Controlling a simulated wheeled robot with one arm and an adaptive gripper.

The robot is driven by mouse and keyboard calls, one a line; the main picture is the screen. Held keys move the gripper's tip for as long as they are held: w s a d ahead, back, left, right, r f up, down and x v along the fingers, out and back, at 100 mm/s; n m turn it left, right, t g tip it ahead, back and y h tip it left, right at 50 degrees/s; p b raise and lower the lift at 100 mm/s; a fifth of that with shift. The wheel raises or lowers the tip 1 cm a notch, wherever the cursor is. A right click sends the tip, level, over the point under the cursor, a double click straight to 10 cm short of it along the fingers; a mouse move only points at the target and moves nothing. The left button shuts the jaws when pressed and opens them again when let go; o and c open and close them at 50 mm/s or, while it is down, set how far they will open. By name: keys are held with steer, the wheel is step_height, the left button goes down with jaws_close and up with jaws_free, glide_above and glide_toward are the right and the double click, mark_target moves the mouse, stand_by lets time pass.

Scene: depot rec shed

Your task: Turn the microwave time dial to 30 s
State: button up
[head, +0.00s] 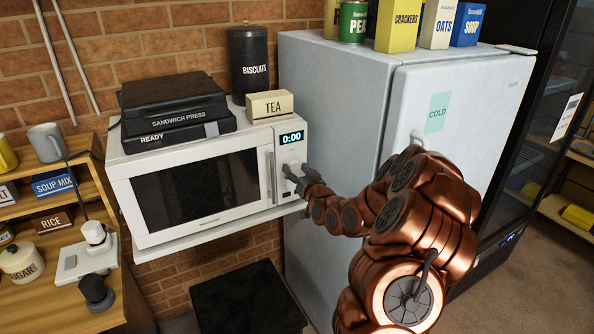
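The white microwave (128,190) sits on a wall shelf left of the fridge, its door closed. Its display (291,138) reads 0:00. The time dial is on the panel below the display, mostly hidden by my gripper (289,172). My gripper reaches in from the right and is at the dial, with my copper arm behind it. The fingers are too small and covered to tell whether they are open, shut, or touching the dial.
A sandwich press (172,98), a tea box (270,105) and a biscuits tin (249,62) stand on the microwave. The fridge (330,100) is close on the right. Wooden shelves (75,209) with food boxes stand left. A black box-like thing (248,300) is below.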

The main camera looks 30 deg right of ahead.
steer(key=c, duration=0.8)
steer(key=shift+c, duration=0.2)
steer(key=shift+m+b, duration=0.4)
steer(key=shift+b, duration=0.3)
steer(key=shift+f+m+b, duration=0.2)
steer(key=shift+m+b, duration=0.3)
steer(key=shift+b, duration=0.4)
steer(key=m+b, duration=0.2)
steer(key=b, duration=0.1)
steer(key=shift+r+m, duration=0.1)
steer(key=shift+m, duration=0.2)
steer(key=shift+r+m+b, duration=0.2)
steer(key=shift+m+b, duration=0.5)
steer(key=shift+b, duration=0.35)
